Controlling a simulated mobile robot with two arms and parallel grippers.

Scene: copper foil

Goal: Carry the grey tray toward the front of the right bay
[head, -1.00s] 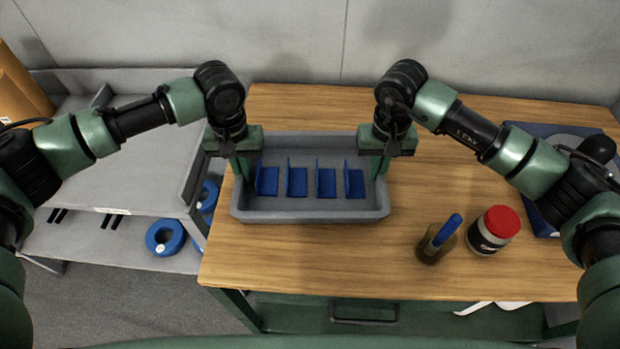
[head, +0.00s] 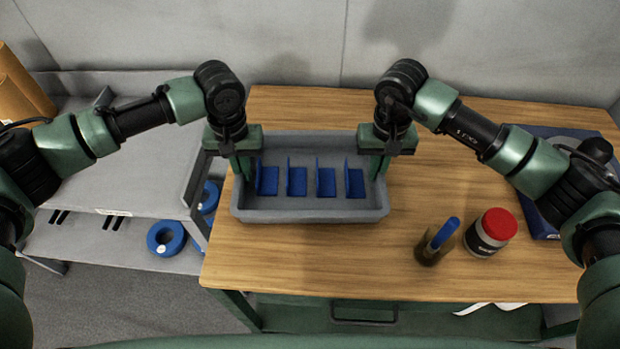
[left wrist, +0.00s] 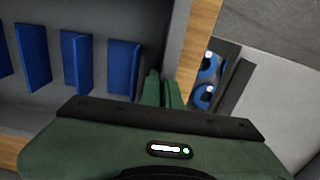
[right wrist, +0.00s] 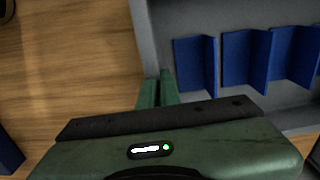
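The grey tray (head: 310,214) is at the left part of the wooden bench in the head view. It holds several upright blue dividers (head: 297,180). I cannot tell whether its base touches the bench. My left gripper (head: 243,168) is shut on the tray's left wall; its fingers (left wrist: 161,90) pinch the wall in the left wrist view. My right gripper (head: 379,166) is shut on the right wall, with its fingers (right wrist: 157,90) close together there in the right wrist view. I cannot make out which place is the right bay.
A grey shelf unit (head: 120,185) with blue spools (head: 166,238) stands left of the bench (head: 330,265). A blue item (head: 540,215) lies farther right.

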